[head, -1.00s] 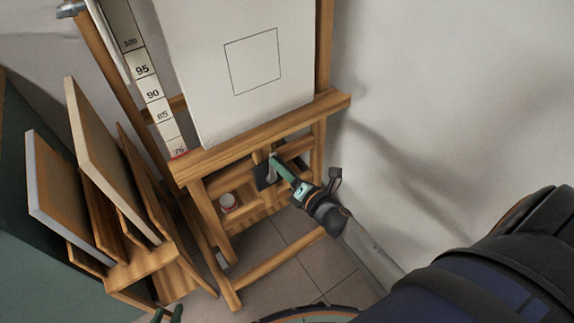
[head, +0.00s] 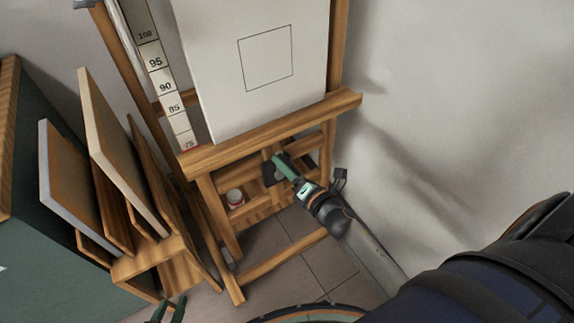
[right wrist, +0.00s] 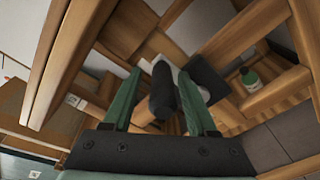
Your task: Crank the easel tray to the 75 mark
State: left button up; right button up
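The easel tray (head: 270,132) is a wooden ledge bearing a white canvas (head: 255,60). A number scale (head: 160,75) stands at its left; the ledge's left end is by the label 75, where a small red mark (head: 190,149) shows. Its exact reading is too small to tell. My right gripper (head: 281,163) is at the crank below the ledge. In the right wrist view its green fingers (right wrist: 158,72) stand apart on either side of the black crank handle (right wrist: 162,92), with a gap on the left. My left gripper (head: 168,311) is open and empty at the bottom edge.
A wooden rack (head: 160,260) with several boards stands left of the easel. A bare wall is at the right; tiled floor (head: 300,245) lies below.

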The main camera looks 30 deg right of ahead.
jog(key=shift+d, duration=0.1)
jog(key=shift+s, duration=0.6)
jog(key=s, duration=0.3)
jog(key=s+d+r, duration=0.1)
jog(key=s, duration=0.7)
jog(key=shift+s+d+r, duration=0.1)
jog(key=shift+d+r, duration=0.2)
jog(key=shift+r, duration=0.05)
